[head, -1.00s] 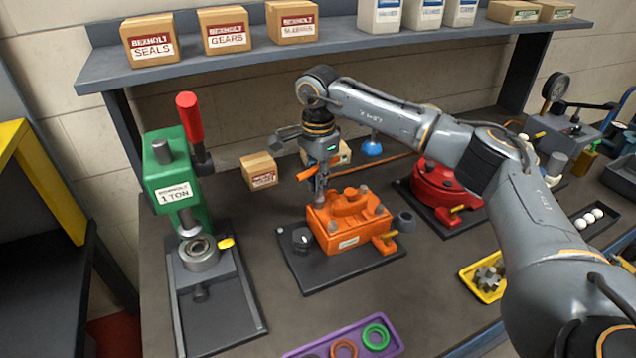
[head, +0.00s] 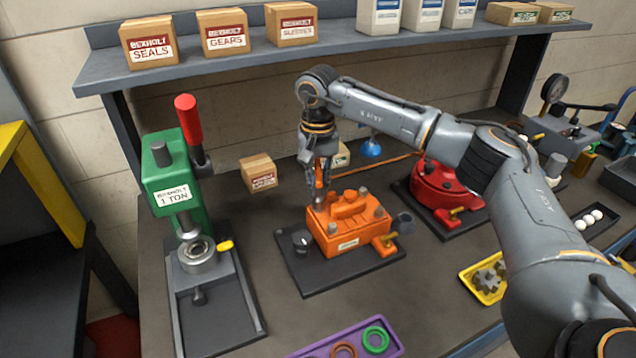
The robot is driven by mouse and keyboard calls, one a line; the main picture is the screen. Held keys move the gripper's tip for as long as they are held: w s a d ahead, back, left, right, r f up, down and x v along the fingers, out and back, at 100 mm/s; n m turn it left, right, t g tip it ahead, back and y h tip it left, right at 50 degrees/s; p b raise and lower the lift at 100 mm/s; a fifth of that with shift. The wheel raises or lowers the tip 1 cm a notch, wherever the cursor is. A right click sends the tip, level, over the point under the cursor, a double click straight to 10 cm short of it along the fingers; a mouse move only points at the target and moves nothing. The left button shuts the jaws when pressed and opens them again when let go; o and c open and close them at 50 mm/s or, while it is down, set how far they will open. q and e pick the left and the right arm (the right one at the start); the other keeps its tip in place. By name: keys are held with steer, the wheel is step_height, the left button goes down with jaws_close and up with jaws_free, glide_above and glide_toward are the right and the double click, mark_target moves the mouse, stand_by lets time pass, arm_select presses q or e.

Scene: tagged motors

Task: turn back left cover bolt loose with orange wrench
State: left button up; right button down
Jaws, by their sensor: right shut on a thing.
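The orange motor housing (head: 349,232) sits on a dark plate on the bench, with grey bolts on its cover corners. My right gripper (head: 320,184) points down over the cover's back left corner. It is shut on the orange wrench, which is mostly hidden behind the fingers now. The back left bolt lies under the fingertips and is hidden, so I cannot tell how the wrench sits on it. The back right bolt (head: 364,192) and front right bolt (head: 379,212) show. My left gripper is not in view.
A green press (head: 173,185) stands left of the motor. A red motor (head: 440,185) stands to the right. A purple tray (head: 393,347) with rings is in front, a yellow tray (head: 487,296) with gears at the right. A small carton (head: 258,172) stands behind.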

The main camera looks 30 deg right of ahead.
mark_target(318, 167)
steer(key=shift+r+p, duration=0.4)
steer(key=shift+r, duration=0.55)
steer(key=shift+r+p, duration=1.7)
steer(key=shift+r, duration=0.85)
steer(key=shift+a+f, duration=0.1)
